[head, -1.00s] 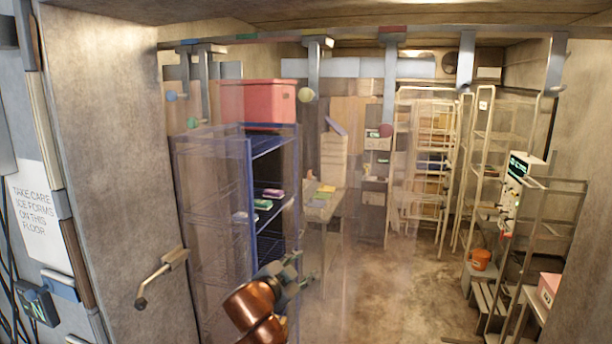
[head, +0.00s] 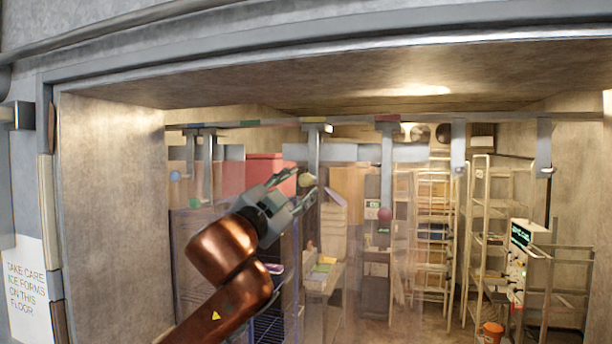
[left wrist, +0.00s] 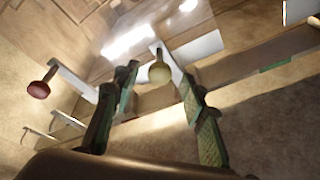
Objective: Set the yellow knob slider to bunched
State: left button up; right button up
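The yellow knob (head: 306,180) is a pale yellow ball at the lower end of a grey hanging bracket (head: 315,150). This bracket hangs from the overhead rail (head: 350,120), at a yellow mark. My left gripper (head: 288,182) is raised to the knob's height, close to it on its left side in the head view. In the left wrist view the yellow knob (left wrist: 160,72) appears between the two spread fingers (left wrist: 158,76), with gaps on both sides. I cannot tell its exact depth between them. My right gripper is out of view.
A red knob (head: 385,213) hangs to the right; blue (head: 175,175) and green (head: 195,202) knobs hang to the left. Translucent strips hang below the rail. Racks (head: 480,230) and a red box (head: 265,168) stand behind. The doorway wall (head: 115,210) is on the left.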

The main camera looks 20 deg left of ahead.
aim_at(303, 182)
pick_arm(q)
jog(key=shift+p+x, duration=0.6)
jog(key=shift+x, duration=1.25)
jog(key=shift+c, duration=0.6)
grip_shut()
